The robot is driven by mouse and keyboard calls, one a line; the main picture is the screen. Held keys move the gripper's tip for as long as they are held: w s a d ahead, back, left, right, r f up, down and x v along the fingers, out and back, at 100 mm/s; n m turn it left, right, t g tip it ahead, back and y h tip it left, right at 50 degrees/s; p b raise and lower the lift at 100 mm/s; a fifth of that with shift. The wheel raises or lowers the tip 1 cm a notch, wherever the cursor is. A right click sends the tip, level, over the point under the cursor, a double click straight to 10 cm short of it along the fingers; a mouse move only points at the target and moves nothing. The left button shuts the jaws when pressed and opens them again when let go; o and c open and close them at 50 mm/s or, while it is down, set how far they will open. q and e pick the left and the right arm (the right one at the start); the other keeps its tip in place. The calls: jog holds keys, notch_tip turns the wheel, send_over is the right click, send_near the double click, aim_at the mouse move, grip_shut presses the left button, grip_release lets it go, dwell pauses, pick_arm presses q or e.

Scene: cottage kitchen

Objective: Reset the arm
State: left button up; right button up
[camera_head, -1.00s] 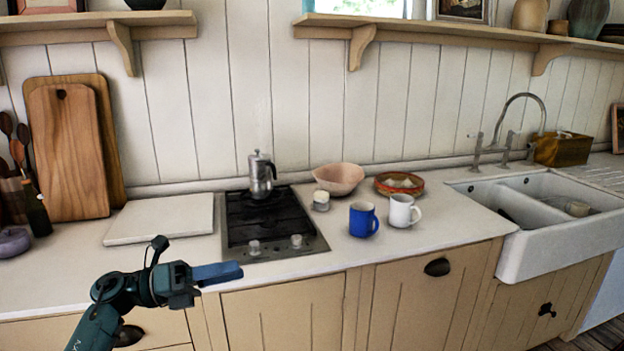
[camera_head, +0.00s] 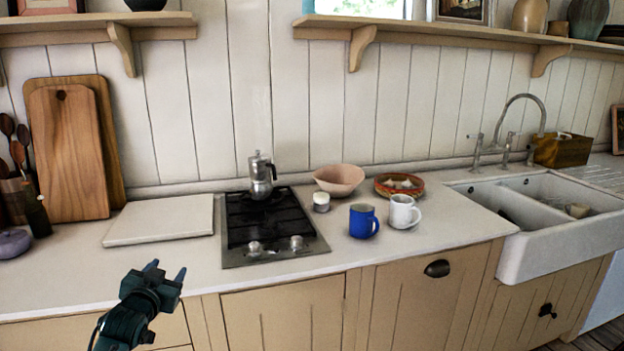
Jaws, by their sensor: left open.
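My left gripper (camera_head: 166,271) is at the lower left, in front of the counter's front edge. Its two fingers are apart and point up and to the right, with nothing between them. My left arm comes in from the bottom left edge. The gripper appears clear of the counter (camera_head: 75,272) and touches nothing that I can see. My right gripper and right arm do not show.
The hob (camera_head: 262,228) carries a moka pot (camera_head: 262,172). A white slab (camera_head: 160,220) lies left of it. A blue mug (camera_head: 361,222), white mug (camera_head: 402,211) and pink bowl (camera_head: 339,178) stand right of it. The sink (camera_head: 560,239) is at the far right.

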pick_arm(q)
jog(key=s+d+f+m+g+h, duration=0.1)
jog(key=s+d+f+g+h, duration=0.1)
jog(key=s+d+f, duration=0.55)
jog(key=s+d+f+g+h, duration=0.1)
jog(key=s+d+f, duration=0.3)
jog(key=s+f, duration=0.6)
jog(key=s+d+f+g, duration=0.1)
jog(key=s+d, duration=0.2)
jog(key=s, duration=0.6)
jog(key=s+d+f+n+g+h, duration=0.1)
jog(key=s+d, duration=0.3)
jog(key=s, duration=0.6)
jog(key=shift+f+g+h, duration=0.3)
jog(key=shift+f+g, duration=0.1)
jog(key=shift+f, duration=0.1)
